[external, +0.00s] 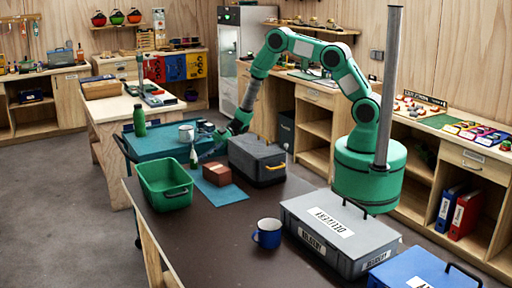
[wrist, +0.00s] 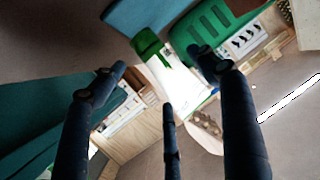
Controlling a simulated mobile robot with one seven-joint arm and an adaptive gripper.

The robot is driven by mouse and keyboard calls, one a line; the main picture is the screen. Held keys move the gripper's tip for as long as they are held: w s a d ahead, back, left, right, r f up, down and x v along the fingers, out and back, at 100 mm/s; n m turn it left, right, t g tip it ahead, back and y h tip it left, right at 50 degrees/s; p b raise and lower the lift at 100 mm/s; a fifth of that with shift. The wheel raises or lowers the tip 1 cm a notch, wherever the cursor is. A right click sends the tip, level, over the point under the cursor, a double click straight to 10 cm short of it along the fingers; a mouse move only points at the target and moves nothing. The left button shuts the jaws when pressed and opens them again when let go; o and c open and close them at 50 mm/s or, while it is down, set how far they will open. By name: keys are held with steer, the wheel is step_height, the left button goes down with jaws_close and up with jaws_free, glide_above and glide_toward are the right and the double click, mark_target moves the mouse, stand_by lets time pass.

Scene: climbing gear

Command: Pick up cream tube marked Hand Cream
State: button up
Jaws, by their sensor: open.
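A white tube with a green cap (wrist: 172,80) shows between my fingertips in the wrist view. Its label is too small to read. In the external view what looks like the same white tube (external: 193,157) stands upright by the blue mat, left of my gripper (external: 219,145). My gripper is open, with its dark fingers (wrist: 160,75) spread around the tube in the picture. I cannot tell whether any finger touches it.
A green bin (external: 165,187) stands at the left, near a brown box (external: 217,174) on the blue mat (external: 220,191). A dark grey case (external: 257,160) is at the right. A blue mug (external: 267,233) stands nearer. A teal tray cart (external: 160,143) is behind.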

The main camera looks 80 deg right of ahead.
steer(key=shift+x, duration=1.4)
steer(key=c, duration=1.3)
steer(key=shift+r, duration=0.1)
step_height(320, 180, up, 18)
steer(key=p, duration=0.3)
